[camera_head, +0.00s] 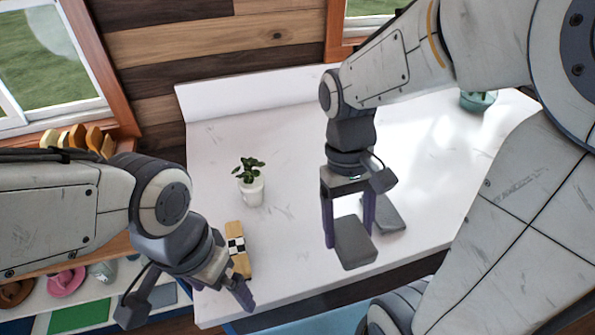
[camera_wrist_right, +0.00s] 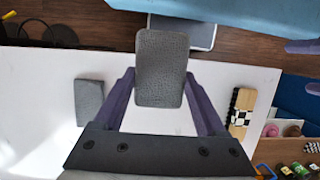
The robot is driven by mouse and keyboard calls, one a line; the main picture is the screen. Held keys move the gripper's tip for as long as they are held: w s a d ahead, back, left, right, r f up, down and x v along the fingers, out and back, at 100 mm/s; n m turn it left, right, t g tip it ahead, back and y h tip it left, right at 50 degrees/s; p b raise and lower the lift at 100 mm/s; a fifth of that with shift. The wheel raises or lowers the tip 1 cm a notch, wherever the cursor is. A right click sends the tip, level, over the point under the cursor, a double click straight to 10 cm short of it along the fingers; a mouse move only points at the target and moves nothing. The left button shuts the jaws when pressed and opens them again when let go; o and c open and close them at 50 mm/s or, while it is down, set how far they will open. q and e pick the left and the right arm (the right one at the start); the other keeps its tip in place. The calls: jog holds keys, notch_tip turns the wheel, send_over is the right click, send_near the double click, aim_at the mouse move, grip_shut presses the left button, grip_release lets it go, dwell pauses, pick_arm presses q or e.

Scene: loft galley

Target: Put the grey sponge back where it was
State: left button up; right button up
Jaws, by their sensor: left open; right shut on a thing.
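My right gripper (camera_head: 349,236) is shut on the grey sponge (camera_head: 355,246), a flat rounded slab, and appears to hold it above the white counter. In the right wrist view the sponge (camera_wrist_right: 162,65) sits between the two purple fingers of the right gripper (camera_wrist_right: 160,84), its textured face showing. A second grey slab (camera_head: 391,217) lies flat on the counter just right of the held sponge; it also shows in the right wrist view (camera_wrist_right: 89,101). My left gripper (camera_head: 228,286) is open and empty near the counter's front left corner; one finger is largely hidden.
A wooden block with a checkered band (camera_head: 236,246) lies beside my left gripper. A potted plant (camera_head: 252,190) stands behind it. A teal glass bowl (camera_head: 478,100) is at the back right. Shelves with hats (camera_head: 66,282) stand at left. The counter's middle (camera_head: 290,170) is clear.

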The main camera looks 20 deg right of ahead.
jog(key=p, duration=0.2)
send_over(319, 233)
jog(key=w, duration=0.1)
notch_tip(319, 233, down, 6)
jog(key=shift+a+r, duration=0.1)
jog(key=shift+r, duration=0.05)
notch_tip(319, 233, down, 4)
jog(key=shift+f+p, duration=0.1)
jog(key=shift+p, duration=0.25)
jog(key=o, duration=1.4)
jog(key=shift+w, duration=0.1)
jog(key=b+v, duration=0.2)
jog(key=v, duration=1)
